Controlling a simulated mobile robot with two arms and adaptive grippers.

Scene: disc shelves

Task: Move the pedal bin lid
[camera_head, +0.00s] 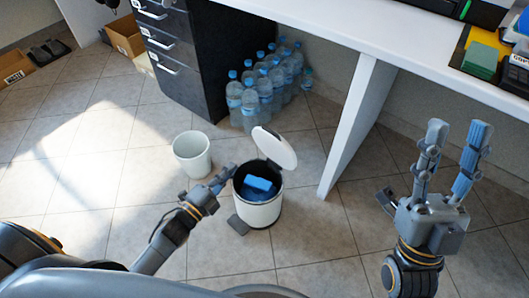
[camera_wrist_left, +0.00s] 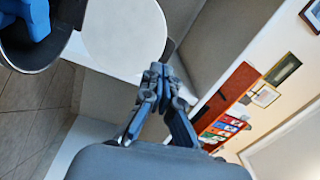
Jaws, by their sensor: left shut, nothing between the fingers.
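The white pedal bin (camera_head: 259,213) stands on the tiled floor in the middle of the head view. Its round white lid (camera_head: 276,147) is raised and tilted at the back of the rim. A blue item (camera_head: 259,186) lies inside, and a grey pedal (camera_head: 238,225) sticks out in front. My left gripper (camera_head: 229,172) is shut and empty, at the left of the bin's rim. In the left wrist view its fingertips (camera_wrist_left: 158,72) show close to the edge of the lid (camera_wrist_left: 124,30); I cannot tell whether they touch. My right gripper (camera_head: 459,130) is open and empty, far right of the bin.
A small white bucket (camera_head: 192,155) stands left of the bin. Several water bottles (camera_head: 268,85) stand behind, beside a dark drawer cabinet (camera_head: 172,55). A white desk (camera_head: 400,48) with a slanted leg (camera_head: 350,125) is at the right. The floor at left is open.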

